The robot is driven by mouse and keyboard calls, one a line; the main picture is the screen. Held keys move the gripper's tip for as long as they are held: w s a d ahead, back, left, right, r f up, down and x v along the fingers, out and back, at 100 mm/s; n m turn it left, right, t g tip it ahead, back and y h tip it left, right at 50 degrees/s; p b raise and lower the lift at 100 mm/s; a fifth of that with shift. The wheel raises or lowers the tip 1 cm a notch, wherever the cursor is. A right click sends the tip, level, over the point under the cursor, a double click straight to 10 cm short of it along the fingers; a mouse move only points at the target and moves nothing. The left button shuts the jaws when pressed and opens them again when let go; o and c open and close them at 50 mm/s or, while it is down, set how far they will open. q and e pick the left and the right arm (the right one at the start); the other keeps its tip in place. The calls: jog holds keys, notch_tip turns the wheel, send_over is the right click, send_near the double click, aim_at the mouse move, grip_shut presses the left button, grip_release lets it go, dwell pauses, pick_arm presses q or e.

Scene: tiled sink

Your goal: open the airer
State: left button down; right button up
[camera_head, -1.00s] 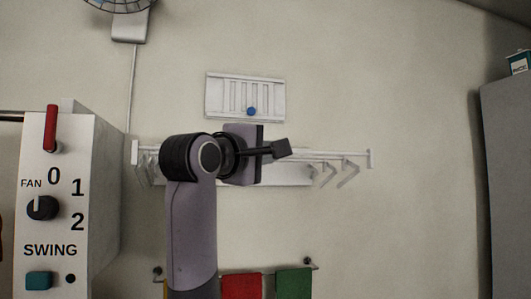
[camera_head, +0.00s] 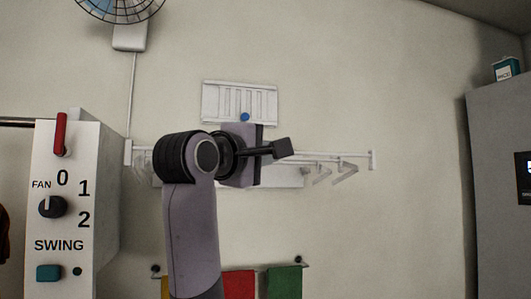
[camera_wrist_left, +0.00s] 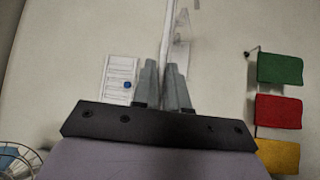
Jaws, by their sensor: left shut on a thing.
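The airer is a white folding rack on the wall, with a long front rail (camera_head: 345,155) and folding arms (camera_head: 345,173) at its right side. Its white wall backing (camera_head: 285,178) shows behind the rail. My left gripper (camera_head: 283,149) is at the middle of the front rail and hides part of it. In the left wrist view, the fingers (camera_wrist_left: 165,75) are shut on the white rail (camera_wrist_left: 169,38), which runs up out from between them. The rail stands off the wall. My right gripper is in neither view.
A white slatted panel (camera_head: 262,103) with a blue knob (camera_head: 245,117) is above the airer. Coloured towels (camera_head: 284,280) hang below it. A fan-control box (camera_head: 62,250) stands at left, a grey cabinet-like unit (camera_head: 497,200) at right. A wall fan (camera_head: 120,8) is above.

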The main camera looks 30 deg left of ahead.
pick_arm(q)
jog(key=c, duration=1.3)
grip_release()
jog(key=shift+d, duration=0.1)
jog(key=shift+c, duration=0.2)
jog(key=s+f+b, duration=0.1)
jog(key=s+b, duration=0.1)
jog(key=s, duration=0.5)
jog(key=shift+d, duration=0.2)
